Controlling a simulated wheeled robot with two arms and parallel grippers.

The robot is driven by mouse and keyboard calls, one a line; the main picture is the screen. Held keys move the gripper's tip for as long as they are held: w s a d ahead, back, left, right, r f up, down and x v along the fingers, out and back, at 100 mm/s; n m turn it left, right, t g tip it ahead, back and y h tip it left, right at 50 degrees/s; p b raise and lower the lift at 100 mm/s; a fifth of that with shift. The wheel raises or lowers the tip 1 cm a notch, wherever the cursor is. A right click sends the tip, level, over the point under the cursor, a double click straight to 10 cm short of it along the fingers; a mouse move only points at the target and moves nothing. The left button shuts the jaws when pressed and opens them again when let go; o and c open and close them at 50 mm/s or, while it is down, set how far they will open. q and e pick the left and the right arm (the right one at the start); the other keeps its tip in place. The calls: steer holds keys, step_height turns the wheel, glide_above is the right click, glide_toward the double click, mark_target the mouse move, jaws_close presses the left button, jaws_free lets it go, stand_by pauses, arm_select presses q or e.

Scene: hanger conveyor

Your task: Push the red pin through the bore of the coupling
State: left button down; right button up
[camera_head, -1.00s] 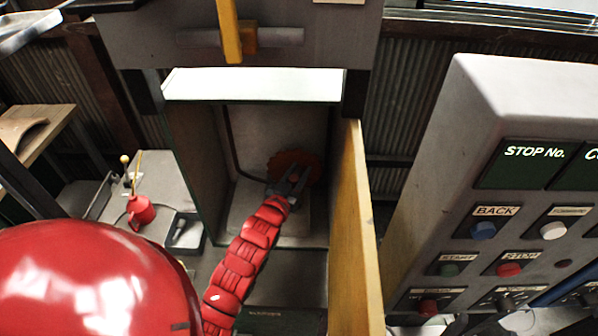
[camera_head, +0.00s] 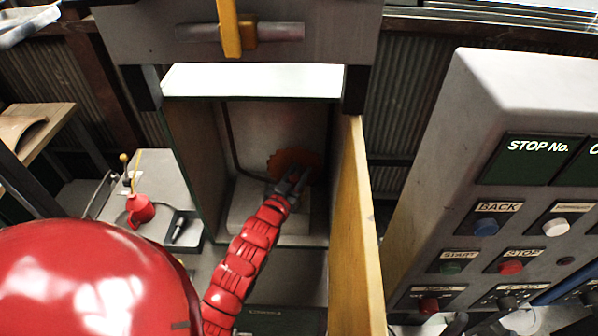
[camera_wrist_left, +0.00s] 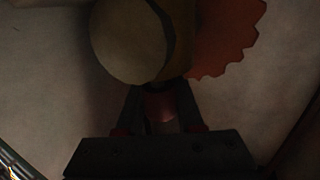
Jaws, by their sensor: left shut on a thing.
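My left gripper (camera_head: 292,184) reaches into an open-fronted cabinet. In the left wrist view its fingers (camera_wrist_left: 160,105) are closed on the red pin (camera_wrist_left: 161,108), which shows as a dull reddish piece between them. Just beyond the fingertips is a tan round part (camera_wrist_left: 128,42), probably the coupling. The pin's far end is hidden there, so I cannot tell whether it is in the bore. An orange-red toothed wheel (camera_wrist_left: 225,38) is behind to the right, and it also shows in the head view (camera_head: 290,159). My right gripper is not in view.
The cabinet has a wooden door (camera_head: 359,230) standing open on the right and a side wall (camera_head: 192,160) on the left. A grey control panel (camera_head: 500,95) with several buttons stands at the right. A red oil can (camera_head: 140,210) sits on the left bench.

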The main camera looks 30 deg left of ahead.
arm_select(q)
steer(key=shift+f+b, duration=0.35)
steer(key=shift+f, duration=0.25)
steer(key=c, duration=0.8)
jaws_free()
steer(key=shift+o, duration=0.2)
steer(key=o, duration=0.5)
steer(key=shift+o, duration=0.2)
steer(key=shift+s, duration=0.1)
